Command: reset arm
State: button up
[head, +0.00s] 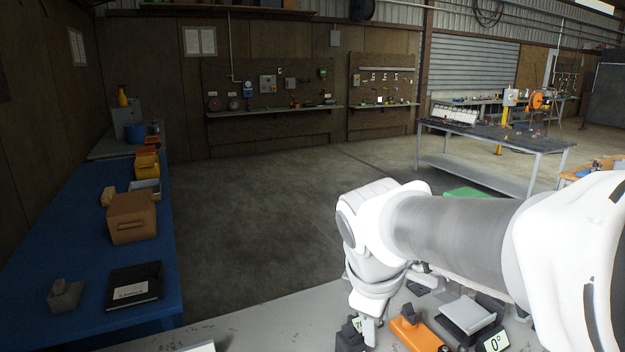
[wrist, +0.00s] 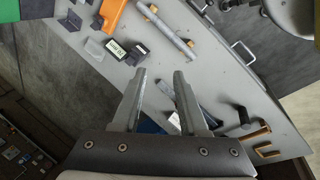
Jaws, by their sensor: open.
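My gripper (wrist: 158,85) shows in the wrist view with its two grey fingers apart and nothing between them. It hangs above a light grey workbench (wrist: 229,64) that holds small parts. In the head view my white and grey arm reaches in from the right over the same bench (head: 257,328). The fingertips are hidden in the head view, behind the wrist or below the frame.
An orange block (head: 415,335) and a grey block (head: 468,315) lie on the bench under my arm. A blue table (head: 60,235) at left holds a brown box (head: 131,217) and a black binder (head: 135,286). The floor (head: 265,205) between is clear.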

jog(key=s+d+m+t+y, duration=0.1)
jog(key=s+d+m, duration=0.3)
jog(key=s+m, duration=0.6)
jog(key=shift+s+d+m+t+y+b, duration=0.3)
jog(key=shift+m+t, duration=0.2)
jog(key=shift+m, duration=0.4)
jog(key=shift+a+r, duration=0.1)
jog(key=shift+a, duration=0.05)
